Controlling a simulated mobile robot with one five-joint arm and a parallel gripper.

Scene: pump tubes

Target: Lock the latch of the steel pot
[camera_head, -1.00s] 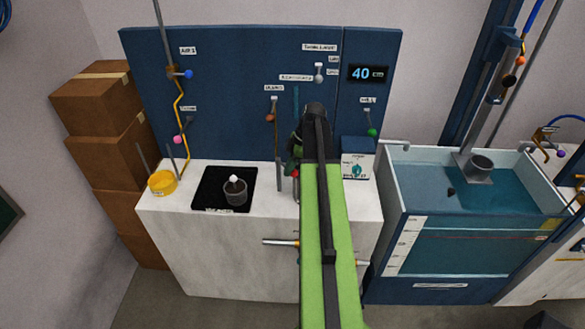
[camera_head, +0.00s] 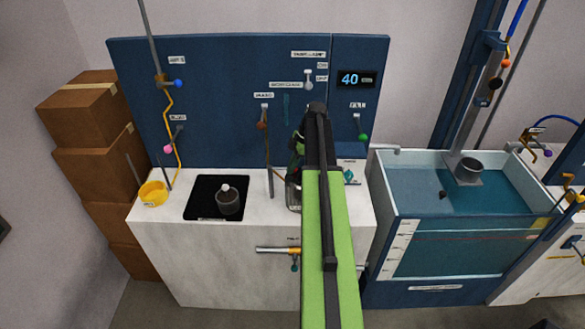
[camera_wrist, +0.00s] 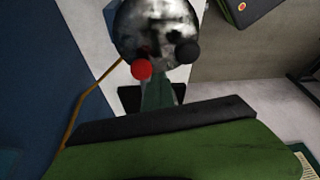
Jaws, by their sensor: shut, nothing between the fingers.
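The steel pot (camera_wrist: 158,30) is a shiny, rounded metal body at the top of the wrist view. A red ball knob (camera_wrist: 141,69) and a black ball knob (camera_wrist: 187,52) show on its near side. I cannot tell which knob belongs to the latch, or whether it is locked. In the head view the pot (camera_head: 293,196) is mostly hidden behind my arm, on the white counter. My gripper (camera_wrist: 158,91) is shut and empty, just in front of the pot by the red knob. I cannot tell whether it touches it. Its fingertips are hidden in the head view.
The white counter (camera_head: 160,233) also holds a yellow ring-shaped dish (camera_head: 153,194) and a black pad (camera_head: 190,212) with a small dark vessel (camera_head: 228,202). A blue panel (camera_head: 220,80) with pipes and valves stands behind. A water tank (camera_head: 415,235) is at the right.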

